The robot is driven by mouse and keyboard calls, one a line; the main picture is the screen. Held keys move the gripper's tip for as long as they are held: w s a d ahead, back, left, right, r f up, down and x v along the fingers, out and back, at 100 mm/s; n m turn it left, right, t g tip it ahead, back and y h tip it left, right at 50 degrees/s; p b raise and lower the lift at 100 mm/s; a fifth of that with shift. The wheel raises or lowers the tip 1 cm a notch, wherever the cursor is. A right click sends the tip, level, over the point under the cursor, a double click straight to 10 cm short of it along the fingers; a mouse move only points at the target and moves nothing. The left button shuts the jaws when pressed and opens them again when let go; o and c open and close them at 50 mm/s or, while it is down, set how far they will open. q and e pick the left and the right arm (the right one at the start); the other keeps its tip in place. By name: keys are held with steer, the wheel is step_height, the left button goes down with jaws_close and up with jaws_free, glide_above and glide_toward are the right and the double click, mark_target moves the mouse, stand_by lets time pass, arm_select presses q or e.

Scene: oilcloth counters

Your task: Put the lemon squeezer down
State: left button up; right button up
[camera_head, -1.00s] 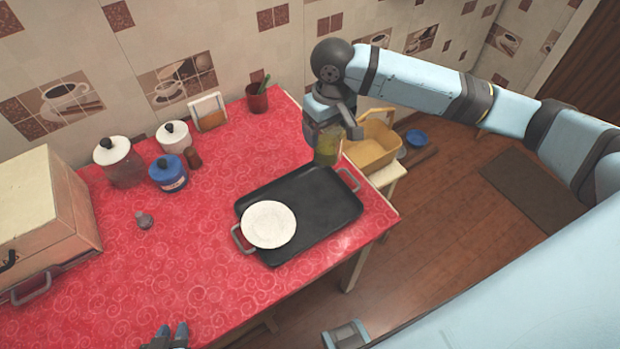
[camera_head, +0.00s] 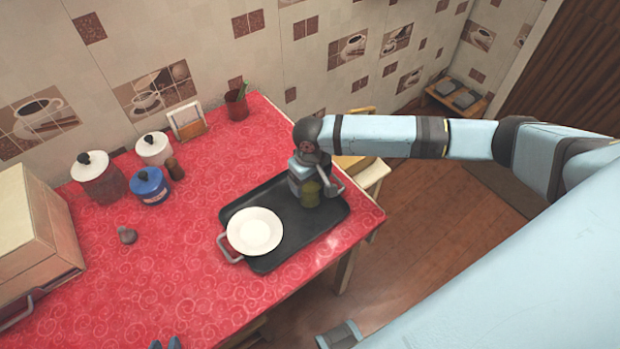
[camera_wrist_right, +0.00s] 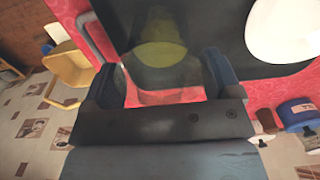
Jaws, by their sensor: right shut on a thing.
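The lemon squeezer (camera_head: 311,198) is a dull olive-green, see-through piece. In the head view it is at the right part of the black tray (camera_head: 290,235), beside the plate. I cannot tell whether its base touches the tray. My right gripper (camera_head: 311,185) is shut on it from above. In the right wrist view the squeezer (camera_wrist_right: 160,58) shows yellow-green between the two fingers of the right gripper (camera_wrist_right: 165,80), with the tray behind it. Only the fingertips of my left gripper (camera_head: 166,344) show at the bottom edge, empty and away from the tray.
A white plate (camera_head: 255,231) lies on the tray's left part. Jars (camera_head: 150,186), a shaker (camera_head: 175,169), a red cup (camera_head: 237,106) and a small grey object (camera_head: 127,235) stand on the red counter (camera_head: 190,265). A wooden box (camera_head: 35,235) is at the left.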

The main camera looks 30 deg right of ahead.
arm_select(q)
steer(key=shift+s, duration=0.1)
arm_select(e)
steer(key=o, duration=0.9)
steer(key=shift+f, duration=0.1)
arm_select(q)
steer(key=shift+f, duration=0.1)
steer(key=shift+r, duration=0.25)
arm_select(e)
step_height(320, 180, up, 12)
steer(key=shift+r, duration=0.15)
